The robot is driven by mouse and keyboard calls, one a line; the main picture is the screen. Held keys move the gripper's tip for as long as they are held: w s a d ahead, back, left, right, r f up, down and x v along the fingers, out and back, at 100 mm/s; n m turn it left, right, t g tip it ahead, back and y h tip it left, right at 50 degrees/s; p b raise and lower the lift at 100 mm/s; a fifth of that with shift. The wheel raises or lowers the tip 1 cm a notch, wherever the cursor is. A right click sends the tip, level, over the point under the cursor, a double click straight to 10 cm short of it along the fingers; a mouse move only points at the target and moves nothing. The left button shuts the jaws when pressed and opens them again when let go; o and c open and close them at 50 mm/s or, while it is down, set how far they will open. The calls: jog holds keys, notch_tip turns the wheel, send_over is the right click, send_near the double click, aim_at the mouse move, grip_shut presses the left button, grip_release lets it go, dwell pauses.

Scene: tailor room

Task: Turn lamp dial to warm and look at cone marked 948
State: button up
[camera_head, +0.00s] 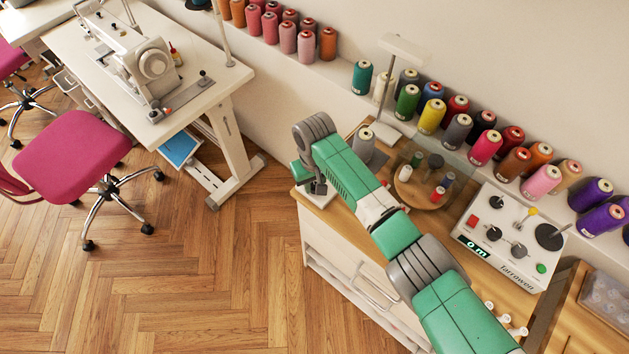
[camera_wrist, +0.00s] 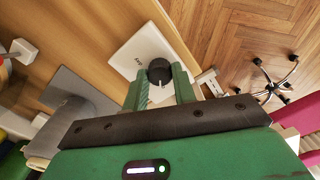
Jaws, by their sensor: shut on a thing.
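In the wrist view, a black round dial (camera_wrist: 160,71) with a white pointer line sits on a white square plate (camera_wrist: 130,60) with small dark lettering I cannot read. My gripper (camera_wrist: 160,88) has its two green fingers on either side of the dial, shut on it. In the head view, my gripper (camera_head: 317,186) is down at the white plate (camera_head: 322,200) on the cabinet's near-left corner; the dial is mostly hidden there. A white lamp (camera_head: 403,47) stands behind on a post. A grey cone (camera_head: 362,146) stands beside my wrist; no number is readable on any cone.
Several coloured cones (camera_head: 430,116) line the wall ledge. On the cabinet are a clear panel over a round wooden tray (camera_head: 407,187) with small spools, and a white winding machine (camera_head: 500,255). A sewing table (camera_head: 205,95) and pink chair (camera_head: 72,155) stand left, with open floor between.

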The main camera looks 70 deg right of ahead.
jog(key=shift+r+m+p, duration=0.2)
jog(key=shift+m+p, duration=0.7)
jog(key=shift+p, duration=0.1)
jog(key=m+p, duration=0.2)
jog(key=shift+m, duration=0.4)
jog(key=m+p, duration=0.1)
jog(key=m, duration=0.4)
jog(key=shift+f+m+p, duration=0.2)
jog(key=shift+m+p, duration=0.1)
jog(key=shift+p, duration=0.1)
jog(key=o, duration=1)
notch_tip(320, 180, up, 8)
jog(key=shift+f+p, duration=0.1)
jog(key=shift+p, duration=1.1)
